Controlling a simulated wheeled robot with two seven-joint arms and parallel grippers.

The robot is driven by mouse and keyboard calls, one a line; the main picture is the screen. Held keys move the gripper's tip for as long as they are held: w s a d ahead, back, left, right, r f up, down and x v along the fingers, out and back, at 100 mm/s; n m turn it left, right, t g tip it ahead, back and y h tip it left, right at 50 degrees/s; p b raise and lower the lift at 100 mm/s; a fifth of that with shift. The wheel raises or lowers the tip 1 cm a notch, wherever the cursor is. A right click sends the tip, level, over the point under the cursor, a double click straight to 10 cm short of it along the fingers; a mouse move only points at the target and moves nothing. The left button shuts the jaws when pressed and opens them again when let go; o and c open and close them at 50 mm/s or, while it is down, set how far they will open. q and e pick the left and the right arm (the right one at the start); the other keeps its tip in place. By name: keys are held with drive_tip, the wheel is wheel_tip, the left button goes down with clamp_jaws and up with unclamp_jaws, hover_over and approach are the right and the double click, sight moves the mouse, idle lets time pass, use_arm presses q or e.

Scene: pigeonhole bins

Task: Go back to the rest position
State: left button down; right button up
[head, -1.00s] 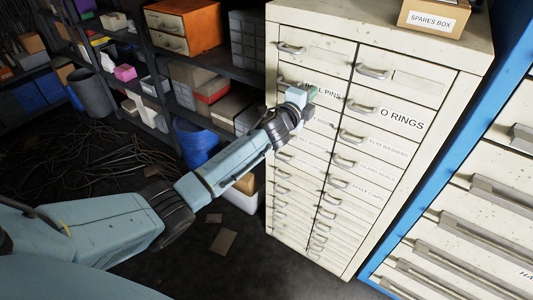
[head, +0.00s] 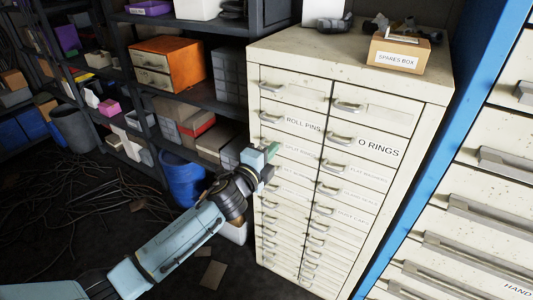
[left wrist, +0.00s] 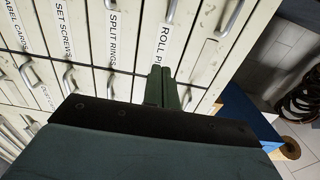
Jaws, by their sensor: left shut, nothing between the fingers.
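My left gripper (head: 271,150) is in front of the left column of a cream drawer cabinet (head: 386,185), close to the drawers just below the ROLL PINS label (head: 302,124). In the left wrist view its two green fingers (left wrist: 162,88) are together with nothing between them. They point at the ROLL PINS drawer front (left wrist: 183,50); I cannot tell whether they touch it. The drawers in view look shut. My right gripper is in neither view.
A cardboard spares box (head: 398,54) stands on the cabinet top. A blue-edged drawer unit (head: 480,205) is at the right. Dark shelves with an orange drawer box (head: 168,66) and a blue bin (head: 183,180) are at the left. Cables (head: 60,205) lie on the floor.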

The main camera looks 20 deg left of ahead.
use_arm(q)
drive_tip(key=shift+s+a+f, duration=0.15)
drive_tip(key=shift+s+a, duration=0.05)
drive_tip(key=shift+s, duration=0.75)
drive_tip(key=s+a+f+n+g+y, duration=0.1)
drive_tip(key=s+a+f+n+g, duration=0.15)
drive_tip(key=f, duration=0.85)
drive_tip(key=s+a+f+n+g+y, duration=0.1)
drive_tip(key=s+f+n+g, duration=0.25)
drive_tip(key=f, duration=0.75)
drive_tip(key=s+a+f+n+g+y, duration=0.1)
drive_tip(key=s+a+f+n+g, duration=0.2)
drive_tip(key=s+f, duration=1.05)
drive_tip(key=s+f+n+g, duration=0.2)
drive_tip(key=s+f, duration=0.4)
drive_tip(key=s, duration=0.5)
drive_tip(key=s+d+f+n+g, duration=0.1)
drive_tip(key=s+f+n+g, duration=0.2)
drive_tip(key=s+f, duration=0.3)
drive_tip(key=s+f+n+g, duration=0.2)
drive_tip(key=s+f, duration=0.4)
drive_tip(key=s, duration=1.1)
drive_tip(key=shift+d+n+g+b, duration=0.25)
drive_tip(key=shift+n+g+b, duration=0.2)
drive_tip(key=shift+n, duration=0.35)
drive_tip(key=shift+s, duration=0.1)
